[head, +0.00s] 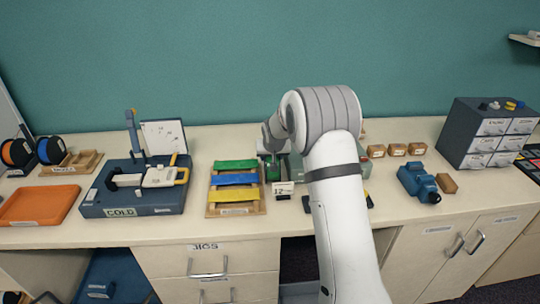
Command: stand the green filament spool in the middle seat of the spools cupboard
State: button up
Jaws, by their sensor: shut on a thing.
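My gripper (271,158) is at the end of my arm near the middle of the bench, pointing down. It is small in the view and partly hidden by my arm. It is shut on a green thing (272,173), low beside a small card marked 12. I cannot make out its full shape, so I cannot tell for sure whether it is the green filament spool. No other green spool shows. An orange spool (16,152) and a blue spool (49,150) stand at the far left by a wooden rack (86,160). I cannot make out a cupboard marked for spools.
A wooden tray (236,209) with green, blue and yellow strips is just left of my gripper. A blue machine marked COLD (140,208) and an orange tray (40,204) are further left. A blue tool (418,182) and a drawer cabinet (490,132) are right. Drawers marked JIGS (206,262) are below.

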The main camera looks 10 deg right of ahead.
jog(key=shift+f, duration=0.1)
jog(key=o, duration=1.2)
jog(key=shift+o, duration=0.2)
